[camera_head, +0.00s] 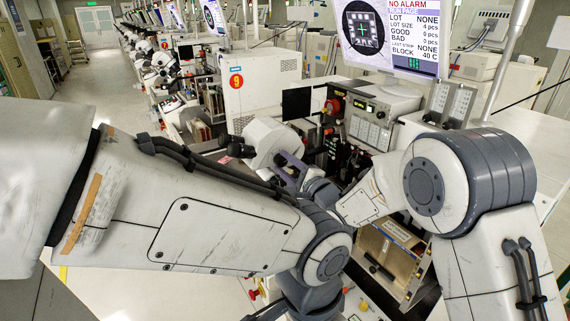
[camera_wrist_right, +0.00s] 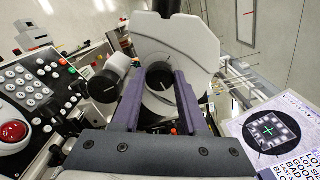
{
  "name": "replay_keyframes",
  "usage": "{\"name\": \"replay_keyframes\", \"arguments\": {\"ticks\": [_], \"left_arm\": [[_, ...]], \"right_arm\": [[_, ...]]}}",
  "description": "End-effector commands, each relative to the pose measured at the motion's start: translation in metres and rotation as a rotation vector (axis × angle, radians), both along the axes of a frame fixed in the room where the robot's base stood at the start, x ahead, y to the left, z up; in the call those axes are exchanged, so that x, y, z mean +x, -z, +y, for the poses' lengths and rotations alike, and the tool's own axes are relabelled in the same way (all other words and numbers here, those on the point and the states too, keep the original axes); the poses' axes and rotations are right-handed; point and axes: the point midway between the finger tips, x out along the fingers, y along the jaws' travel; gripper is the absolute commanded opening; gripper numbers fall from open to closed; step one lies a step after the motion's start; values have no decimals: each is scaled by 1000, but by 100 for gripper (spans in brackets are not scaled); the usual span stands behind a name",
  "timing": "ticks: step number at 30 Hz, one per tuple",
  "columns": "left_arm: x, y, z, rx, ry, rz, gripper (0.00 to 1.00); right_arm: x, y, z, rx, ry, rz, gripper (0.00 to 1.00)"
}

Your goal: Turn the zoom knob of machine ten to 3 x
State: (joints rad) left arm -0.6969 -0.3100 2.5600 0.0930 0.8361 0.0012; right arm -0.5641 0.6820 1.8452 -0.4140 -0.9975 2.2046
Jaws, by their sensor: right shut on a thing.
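The microscope head (camera_head: 268,140) of the machine in front of me is a rounded white housing, which also shows in the right wrist view (camera_wrist_right: 190,45). The zoom knob (camera_wrist_right: 158,98) is a pale round part on its side, with small dark marks that I cannot read. My right gripper (camera_head: 292,168) is at the microscope. In the right wrist view its two purple fingers (camera_wrist_right: 164,82) lie on either side of the knob and are shut on it. The knob is hidden or too small to tell in the head view. My left arm crosses the head view; its gripper is out of view.
A black-ended eyepiece (camera_wrist_right: 103,86) is close beside the left finger. A keypad panel (camera_wrist_right: 35,90) with a red button (camera_wrist_right: 12,130) is at left. The monitor (camera_head: 400,35) stands at upper right. A white cabinet (camera_head: 262,85) marked 9 is behind the microscope.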

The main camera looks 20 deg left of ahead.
Motion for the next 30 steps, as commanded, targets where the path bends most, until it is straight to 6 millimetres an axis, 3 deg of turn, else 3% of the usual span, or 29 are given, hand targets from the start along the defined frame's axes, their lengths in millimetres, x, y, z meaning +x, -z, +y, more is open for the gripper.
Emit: {"name": "replay_keyframes", "arguments": {"ticks": [17, 18, 20, 30], "left_arm": [[0, -1, 0, 0, 0, 0, 50], [0, -1, 0, 0, 0, 0, 50], [0, -1, 0, 0, 0, 0, 50], [0, 0, 0, 0, 0, 0, 50]], "right_arm": [[1, 1, -1, 22, 4, 29, 0], [1, 1, -1, 21, 4, 29, 50], [1, 1, -1, 20, 4, 29, 73], [0, 1, -2, 21, 1, 27, 73]]}}
